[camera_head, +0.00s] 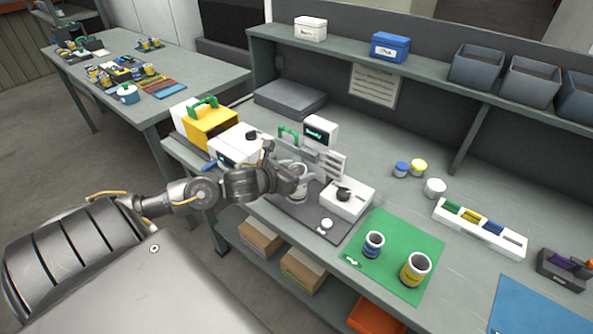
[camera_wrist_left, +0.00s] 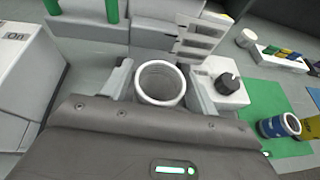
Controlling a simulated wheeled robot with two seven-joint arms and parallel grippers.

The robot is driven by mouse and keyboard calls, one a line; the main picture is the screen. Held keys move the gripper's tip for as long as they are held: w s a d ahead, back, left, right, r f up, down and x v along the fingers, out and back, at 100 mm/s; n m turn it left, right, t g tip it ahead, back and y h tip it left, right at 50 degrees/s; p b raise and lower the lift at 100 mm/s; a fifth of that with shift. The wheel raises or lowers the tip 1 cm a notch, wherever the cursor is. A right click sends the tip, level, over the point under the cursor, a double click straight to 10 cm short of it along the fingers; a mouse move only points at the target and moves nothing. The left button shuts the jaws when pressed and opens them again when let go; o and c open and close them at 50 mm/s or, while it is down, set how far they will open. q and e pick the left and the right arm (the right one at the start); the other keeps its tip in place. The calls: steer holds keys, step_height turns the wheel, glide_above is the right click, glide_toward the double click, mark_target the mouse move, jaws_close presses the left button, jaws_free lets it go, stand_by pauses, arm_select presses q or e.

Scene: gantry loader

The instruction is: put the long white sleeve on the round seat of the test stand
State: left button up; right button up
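The long white sleeve (camera_wrist_left: 160,84) shows in the left wrist view as an open ring facing the camera, between the two fingers of my left gripper (camera_wrist_left: 160,92). The fingers lie very close to its sides; whether they press on it is unclear. In the head view my left gripper (camera_head: 298,182) is at the test stand (camera_head: 320,131), with the sleeve (camera_head: 297,168) upright and partly covered by it. The round seat is hidden under the sleeve and gripper, so I cannot tell whether the sleeve touches it. My right gripper is not in view.
A white box with a black knob (camera_head: 346,199) stands just right of the gripper. A green mat (camera_head: 395,243) holds a blue-banded sleeve (camera_head: 373,244) and a yellow-banded sleeve (camera_head: 415,268). A yellow and white machine (camera_head: 211,128) stands left. A shelf (camera_head: 420,75) runs along the back.

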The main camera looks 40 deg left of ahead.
arm_select(q)
steer(key=shift+o, duration=1.1)
steer(key=shift+r, duration=0.15)
steer(key=shift+s, duration=0.25)
steer(key=d+p+v, duration=0.1)
steer(key=v, duration=1)
steer(key=shift+s+a+r, duration=0.2)
steer(key=shift+s+a, duration=0.05)
steer(key=shift+a, duration=0.25)
